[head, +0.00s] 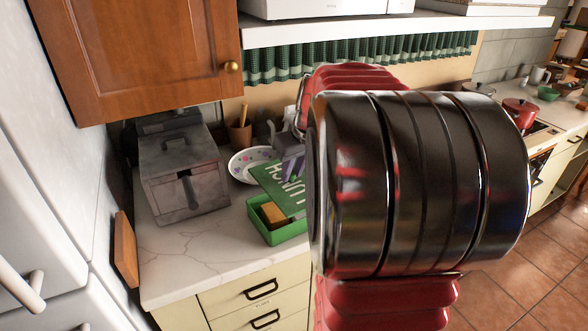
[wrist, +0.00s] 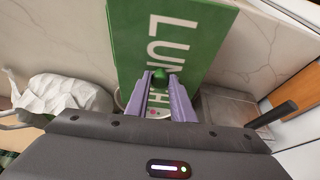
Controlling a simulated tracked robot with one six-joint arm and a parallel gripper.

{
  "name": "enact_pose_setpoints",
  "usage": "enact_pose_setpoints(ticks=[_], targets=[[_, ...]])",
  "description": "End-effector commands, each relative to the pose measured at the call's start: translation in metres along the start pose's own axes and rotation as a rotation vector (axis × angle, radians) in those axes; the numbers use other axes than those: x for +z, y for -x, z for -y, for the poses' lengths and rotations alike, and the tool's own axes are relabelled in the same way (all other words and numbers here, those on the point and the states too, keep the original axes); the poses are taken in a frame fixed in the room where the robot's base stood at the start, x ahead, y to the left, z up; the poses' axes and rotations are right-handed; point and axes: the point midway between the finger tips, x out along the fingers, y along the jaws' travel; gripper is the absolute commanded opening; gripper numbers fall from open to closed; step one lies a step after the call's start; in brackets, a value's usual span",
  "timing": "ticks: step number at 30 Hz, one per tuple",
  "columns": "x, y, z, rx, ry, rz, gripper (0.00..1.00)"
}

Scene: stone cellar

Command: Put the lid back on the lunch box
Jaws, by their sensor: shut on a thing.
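The open green lunch box (head: 290,233) stands on the white counter, with an orange-yellow block (head: 272,214) inside. The green lid (head: 275,184), lettered in white, is held tilted above the box and hides its back part. In the head view I cannot tell whether lid and box touch. The lid also fills the upper middle of the wrist view (wrist: 200,35). My gripper (wrist: 160,80) is shut on the lid's small green knob, between its purple fingers. In the head view my gripper (head: 291,167) is partly hidden behind my arm. The box is not visible in the wrist view.
A grey fryer-like appliance (head: 182,175) stands left of the box. A dotted plate (head: 243,162) and a utensil cup (head: 240,134) are behind. A wooden board (head: 125,248) leans at the left. Bare counter (head: 195,248) lies in front of the appliance. A wooden cupboard (head: 140,55) hangs above.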

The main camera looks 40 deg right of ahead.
Motion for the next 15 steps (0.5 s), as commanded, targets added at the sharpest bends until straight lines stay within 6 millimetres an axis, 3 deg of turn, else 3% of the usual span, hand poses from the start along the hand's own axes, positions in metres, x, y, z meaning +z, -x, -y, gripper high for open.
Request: enact_pose_setpoints(ticks=[15], targets=[[0.012,-0.030,0.001,-0.002,0.001,0.002,0.00]])
